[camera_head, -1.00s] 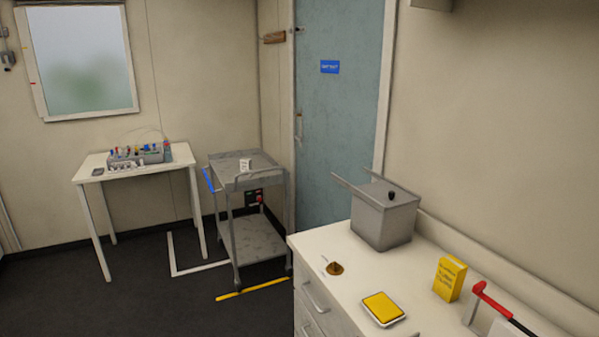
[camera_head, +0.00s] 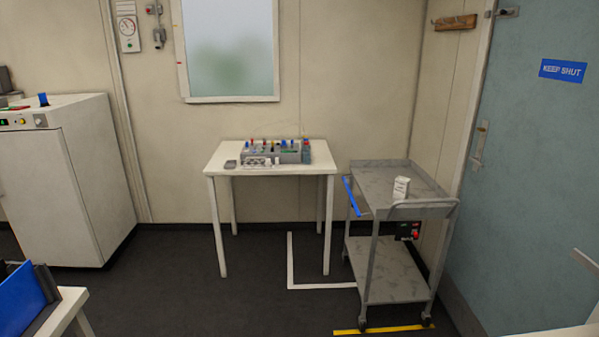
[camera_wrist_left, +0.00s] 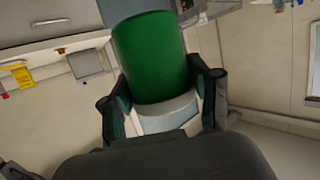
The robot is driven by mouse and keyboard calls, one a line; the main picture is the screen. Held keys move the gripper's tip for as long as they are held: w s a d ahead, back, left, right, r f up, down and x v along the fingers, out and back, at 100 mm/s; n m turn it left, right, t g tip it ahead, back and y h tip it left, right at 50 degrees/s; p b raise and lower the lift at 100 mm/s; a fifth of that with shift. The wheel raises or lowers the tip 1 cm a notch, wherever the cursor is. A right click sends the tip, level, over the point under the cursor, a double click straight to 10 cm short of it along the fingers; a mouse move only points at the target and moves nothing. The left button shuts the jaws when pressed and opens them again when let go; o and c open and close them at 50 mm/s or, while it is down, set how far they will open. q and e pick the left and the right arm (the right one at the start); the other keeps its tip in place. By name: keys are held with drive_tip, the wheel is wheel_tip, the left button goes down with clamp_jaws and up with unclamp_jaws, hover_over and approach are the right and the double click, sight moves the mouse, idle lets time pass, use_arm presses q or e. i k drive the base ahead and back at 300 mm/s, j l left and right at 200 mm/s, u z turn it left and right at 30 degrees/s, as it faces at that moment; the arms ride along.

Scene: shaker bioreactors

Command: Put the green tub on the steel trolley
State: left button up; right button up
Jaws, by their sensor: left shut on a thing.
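The green tub (camera_wrist_left: 155,62) fills the upper middle of the left wrist view. My left gripper (camera_wrist_left: 160,95) is shut on it, with one dark finger on each side. The steel trolley (camera_head: 392,283) stands right of centre in the head view, beside the blue-grey door. A small white labelled item (camera_head: 400,188) stands on its top shelf, and the rest of that shelf looks bare. Neither gripper shows in the head view.
A white table (camera_head: 220,170) with a grey rack (camera_head: 285,155) of coloured items stands left of the trolley. A white cabinet (camera_head: 80,180) is at the left. Yellow tape (camera_head: 380,329) marks the floor by the trolley.

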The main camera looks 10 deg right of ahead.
sight(391, 186)
drive_tip(key=i+z, duration=0.25)
drive_tip(key=i, duration=0.3)
drive_tip(key=i+z, duration=0.25)
drive_tip(key=i, duration=0.35)
drive_tip(key=i+j+z, duration=0.1)
drive_tip(key=i+z, duration=0.15)
drive_tip(key=i, duration=0.3)
drive_tip(key=i+j+z, duration=0.25)
drive_tip(key=i, duration=0.3)
drive_tip(key=i+l, duration=0.15)
drive_tip(key=i, duration=0.3)
drive_tip(key=i+l, duration=0.1)
drive_tip(key=i, duration=0.4)
drive_tip(key=i+l+u, duration=0.1)
drive_tip(key=i, duration=0.35)
